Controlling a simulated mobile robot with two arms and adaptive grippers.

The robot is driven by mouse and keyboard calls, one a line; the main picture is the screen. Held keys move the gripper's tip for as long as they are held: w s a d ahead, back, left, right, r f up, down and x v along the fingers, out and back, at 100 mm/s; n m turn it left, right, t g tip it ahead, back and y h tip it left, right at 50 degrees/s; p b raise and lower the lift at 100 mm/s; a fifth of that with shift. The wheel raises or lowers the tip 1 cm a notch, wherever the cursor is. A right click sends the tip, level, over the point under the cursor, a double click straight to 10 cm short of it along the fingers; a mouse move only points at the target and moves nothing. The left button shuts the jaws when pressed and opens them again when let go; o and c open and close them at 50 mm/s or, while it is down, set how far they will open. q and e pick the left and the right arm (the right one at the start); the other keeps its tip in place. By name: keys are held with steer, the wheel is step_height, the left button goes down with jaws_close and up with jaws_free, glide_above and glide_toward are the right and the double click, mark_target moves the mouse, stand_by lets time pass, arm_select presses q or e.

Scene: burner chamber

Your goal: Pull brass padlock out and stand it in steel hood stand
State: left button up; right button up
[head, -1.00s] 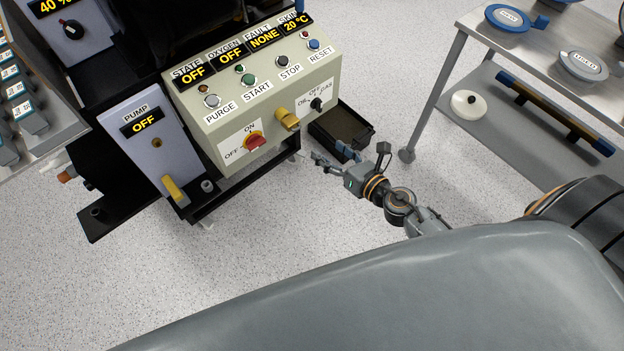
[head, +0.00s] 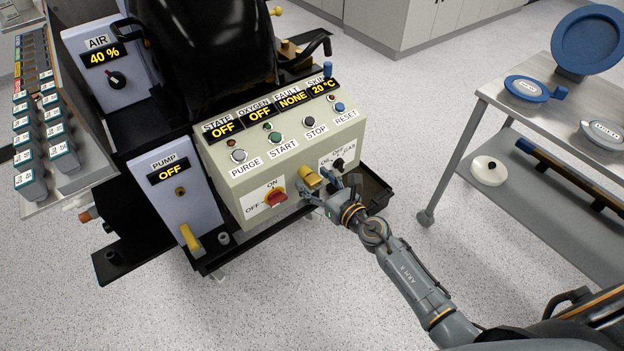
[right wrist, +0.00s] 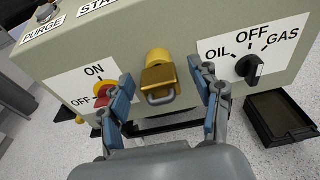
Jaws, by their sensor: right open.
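The brass padlock (head: 310,178) sits at the lower front of the beige control panel (head: 232,185), between the red ON/OFF switch and the black selector. In the right wrist view, the padlock (right wrist: 159,77) has its grey shackle towards me, with a yellow fitting behind its body. My right gripper (head: 320,192) is open in front of the panel. In the right wrist view its fingers (right wrist: 162,82) stand on either side of the padlock, with gaps visible. My left gripper is out of view. I cannot make out a steel hood stand.
The red switch (right wrist: 103,94) is close to the left finger; the black selector (right wrist: 254,68) is right of the right finger. A black tray (head: 382,203) lies low behind my gripper. A steel trolley (head: 520,90) with blue lids stands right. The foreground floor is clear.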

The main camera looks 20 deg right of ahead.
steer(key=shift+w+a+f, duration=0.1)
steer(key=shift+w+a, duration=0.15)
steer(key=shift+w, duration=0.4)
jaws_close()
steer(key=shift+s+d, duration=0.15)
steer(key=shift+s, duration=0.2)
steer(key=shift+s+d, duration=0.1)
steer(key=shift+s, duration=0.15)
stand_by(0.4)
